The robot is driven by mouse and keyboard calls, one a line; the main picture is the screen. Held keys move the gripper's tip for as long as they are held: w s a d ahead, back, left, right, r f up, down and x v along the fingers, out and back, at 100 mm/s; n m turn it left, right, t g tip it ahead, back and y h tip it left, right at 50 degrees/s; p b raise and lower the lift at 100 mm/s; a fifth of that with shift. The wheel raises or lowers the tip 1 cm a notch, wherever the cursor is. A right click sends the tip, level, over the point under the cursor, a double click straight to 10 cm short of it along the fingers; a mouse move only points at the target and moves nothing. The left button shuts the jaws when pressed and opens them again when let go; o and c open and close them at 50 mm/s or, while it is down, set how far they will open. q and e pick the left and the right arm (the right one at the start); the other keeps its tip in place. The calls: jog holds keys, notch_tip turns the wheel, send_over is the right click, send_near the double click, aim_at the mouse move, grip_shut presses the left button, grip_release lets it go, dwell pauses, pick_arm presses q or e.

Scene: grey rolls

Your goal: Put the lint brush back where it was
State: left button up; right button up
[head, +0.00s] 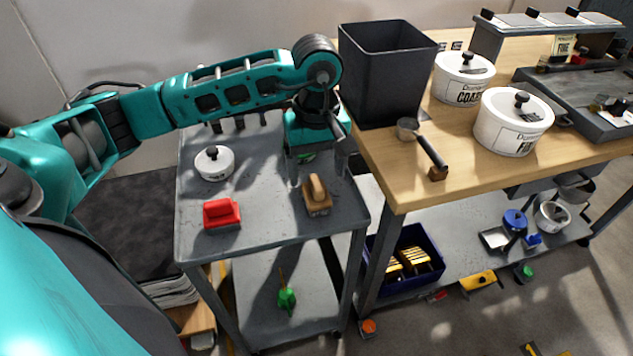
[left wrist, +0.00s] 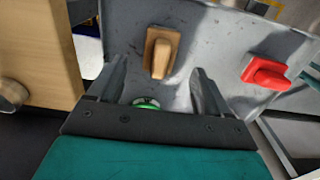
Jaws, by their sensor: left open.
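A brown wooden brush (head: 317,197) with a raised handle, which looks like the lint brush, lies on the top of a grey cart (head: 262,228), near its front right corner. It also shows in the left wrist view (left wrist: 160,52), just beyond the fingertips. My left gripper (head: 319,174) is open and empty, above the cart top and just behind the brush. In the left wrist view its two fingers (left wrist: 160,70) stand wide apart, with the brush ahead of the gap and not between them. My right gripper is not in view.
On the cart are a red block-like tool (head: 222,213), a white lidded pot (head: 214,163) and a green item (left wrist: 146,103) partly hidden by my gripper. A wooden workbench (head: 400,190) with a black bin (head: 383,75) and a scoop (head: 428,148) stands close on the right.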

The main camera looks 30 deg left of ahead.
aim_at(316, 182)
pick_arm(q)
notch_tip(316, 182, up, 6)
jog(key=shift+f, duration=0.25)
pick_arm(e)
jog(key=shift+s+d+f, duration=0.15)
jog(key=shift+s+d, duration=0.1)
